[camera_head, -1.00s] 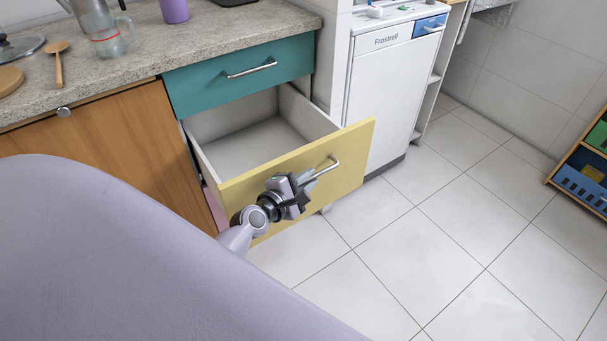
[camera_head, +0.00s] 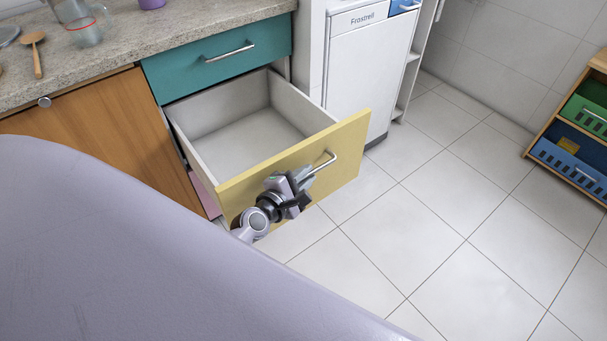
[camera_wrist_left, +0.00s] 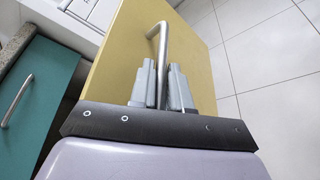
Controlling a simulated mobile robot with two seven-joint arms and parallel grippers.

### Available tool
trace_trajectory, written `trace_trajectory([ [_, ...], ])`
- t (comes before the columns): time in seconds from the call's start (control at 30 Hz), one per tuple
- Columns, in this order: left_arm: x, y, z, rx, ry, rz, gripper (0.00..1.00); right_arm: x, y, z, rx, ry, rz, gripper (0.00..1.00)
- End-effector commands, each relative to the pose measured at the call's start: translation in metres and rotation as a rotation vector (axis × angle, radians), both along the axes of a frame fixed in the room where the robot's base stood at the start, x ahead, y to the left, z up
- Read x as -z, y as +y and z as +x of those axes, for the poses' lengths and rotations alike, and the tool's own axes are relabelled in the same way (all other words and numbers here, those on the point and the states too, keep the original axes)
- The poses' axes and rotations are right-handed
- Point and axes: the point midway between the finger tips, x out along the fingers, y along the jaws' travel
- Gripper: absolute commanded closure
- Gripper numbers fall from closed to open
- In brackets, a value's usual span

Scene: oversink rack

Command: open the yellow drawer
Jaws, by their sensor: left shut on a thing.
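The yellow drawer (camera_head: 342,153) is pulled well out from the counter, and its grey inside (camera_head: 240,125) looks empty. Its metal bar handle (camera_head: 325,163) is on the front panel. My left gripper (camera_head: 304,178) is at the handle's near end, shut on it. In the left wrist view the yellow front (camera_wrist_left: 192,50) fills the middle, and the handle (camera_wrist_left: 160,42) runs down between the two grey fingers (camera_wrist_left: 162,88). The fingers hide part of the handle. My right gripper is in neither view.
A teal drawer (camera_head: 190,73) above is shut. A wooden cabinet door (camera_head: 100,125) is at left, and a white appliance (camera_head: 357,75) stands behind at right. A shelf with bins (camera_head: 580,125) is at far right. The tiled floor (camera_head: 430,230) is clear.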

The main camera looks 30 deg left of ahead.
Motion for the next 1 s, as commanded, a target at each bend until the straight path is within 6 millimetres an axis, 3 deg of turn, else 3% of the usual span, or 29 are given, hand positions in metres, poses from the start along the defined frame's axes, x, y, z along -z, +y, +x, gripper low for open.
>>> trace_trajectory([
  [0.13, 0.002, 0.001, -0.001, -0.001, 0.003, 0.001, 1.0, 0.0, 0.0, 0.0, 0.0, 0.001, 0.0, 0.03],
  [0.17, 0.002, 0.001, -0.001, -0.001, 0.003, 0.001, 0.77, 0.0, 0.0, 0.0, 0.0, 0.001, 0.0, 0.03],
  [0.57, -0.001, 0.001, -0.006, -0.001, 0.003, 0.0, 0.77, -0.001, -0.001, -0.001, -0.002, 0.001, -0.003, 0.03],
  [1.0, -0.012, 0.005, -0.06, -0.001, 0.003, 0.001, 0.77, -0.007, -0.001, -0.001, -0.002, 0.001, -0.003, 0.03],
])
